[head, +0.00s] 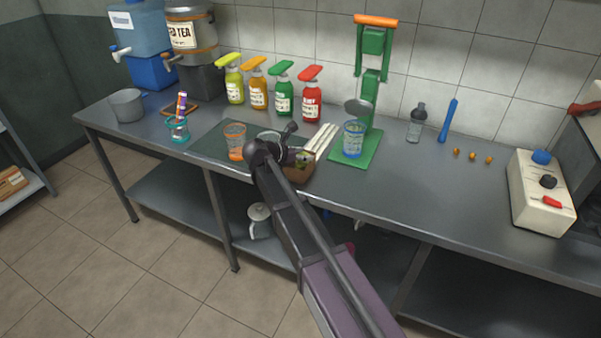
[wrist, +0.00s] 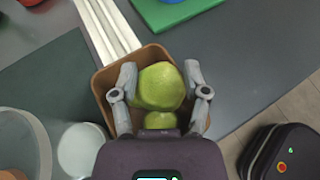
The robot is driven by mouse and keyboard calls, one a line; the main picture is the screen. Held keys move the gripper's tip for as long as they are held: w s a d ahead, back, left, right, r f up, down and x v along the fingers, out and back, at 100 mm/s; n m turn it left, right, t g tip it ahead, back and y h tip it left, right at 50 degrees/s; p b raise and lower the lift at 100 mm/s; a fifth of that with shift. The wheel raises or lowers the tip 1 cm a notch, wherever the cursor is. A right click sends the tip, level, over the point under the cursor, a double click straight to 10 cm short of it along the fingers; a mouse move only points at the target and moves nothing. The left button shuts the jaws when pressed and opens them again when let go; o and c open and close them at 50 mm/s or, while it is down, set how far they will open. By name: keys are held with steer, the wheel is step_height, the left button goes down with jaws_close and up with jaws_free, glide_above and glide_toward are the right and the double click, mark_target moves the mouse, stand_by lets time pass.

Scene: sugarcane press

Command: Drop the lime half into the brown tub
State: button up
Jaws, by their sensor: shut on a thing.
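The brown tub (head: 302,173) stands near the front edge of the steel counter, partly hidden by my arm in the head view. In the wrist view its open top (wrist: 146,54) lies beneath my fingers. My gripper (wrist: 161,76) is shut on the green lime half (wrist: 160,88), which sits between the two fingers over the tub's opening. A smaller green piece (wrist: 160,120) shows closer to the palm; I cannot tell whether it is held or lies in the tub. The head view shows my gripper (head: 290,156) just above the tub.
The green press (head: 372,95) with a blue-banded glass (head: 353,140) stands to the right. An orange-banded glass (head: 235,142) stands left on a dark mat (head: 212,143).

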steer(key=shift+f, duration=0.2)
steer(key=o, duration=1.1)
steer(key=shift+w, duration=0.1)
